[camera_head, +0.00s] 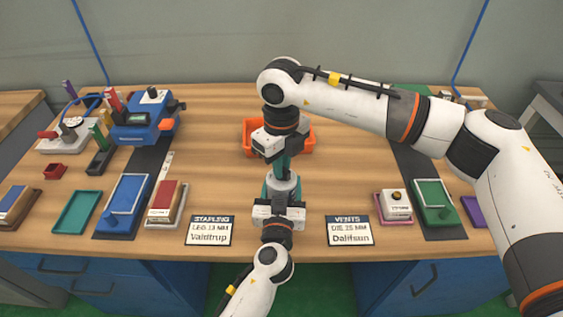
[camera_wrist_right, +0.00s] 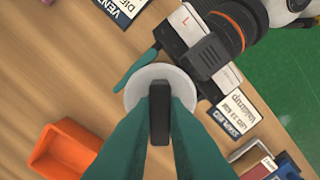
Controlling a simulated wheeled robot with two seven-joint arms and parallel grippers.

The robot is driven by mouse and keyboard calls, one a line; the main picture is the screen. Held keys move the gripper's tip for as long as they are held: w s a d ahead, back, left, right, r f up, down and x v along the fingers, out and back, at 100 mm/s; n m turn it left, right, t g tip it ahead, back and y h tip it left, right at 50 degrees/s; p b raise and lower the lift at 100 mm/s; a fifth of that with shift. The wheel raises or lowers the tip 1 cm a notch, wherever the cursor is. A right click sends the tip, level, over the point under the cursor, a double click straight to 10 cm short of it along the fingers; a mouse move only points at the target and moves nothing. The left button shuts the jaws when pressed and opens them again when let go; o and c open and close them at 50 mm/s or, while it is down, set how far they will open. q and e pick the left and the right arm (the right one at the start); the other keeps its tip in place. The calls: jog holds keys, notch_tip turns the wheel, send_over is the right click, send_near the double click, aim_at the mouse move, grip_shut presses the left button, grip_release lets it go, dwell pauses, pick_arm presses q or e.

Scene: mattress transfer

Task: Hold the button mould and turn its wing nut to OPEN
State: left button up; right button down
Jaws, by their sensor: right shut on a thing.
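The button mould (camera_head: 284,187) is a light grey round body standing mid-table near the front; from above it shows as a pale disc (camera_wrist_right: 160,78) in the right wrist view. My right gripper (camera_head: 283,168) points down from above. In the right wrist view its teal fingers (camera_wrist_right: 159,125) are shut on the black wing nut (camera_wrist_right: 159,112), a bar across the disc's middle. Any OPEN mark is hidden or too small to read.
An orange bin (camera_head: 250,135) stands behind the mould. Bare wood lies between.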

pick_arm(q)
jog(key=shift+r, duration=0.1)
pick_arm(e)
jog(key=n, duration=0.4)
jog(key=shift+n, duration=2)
jog(key=shift+w, duration=0.1)
jog(key=shift+d, duration=0.1)
jog(key=c, duration=1.4)
grip_release()
jog(key=shift+c, duration=0.2)
jog(key=shift+r, duration=0.1)
notch_tip(320, 180, up, 12)
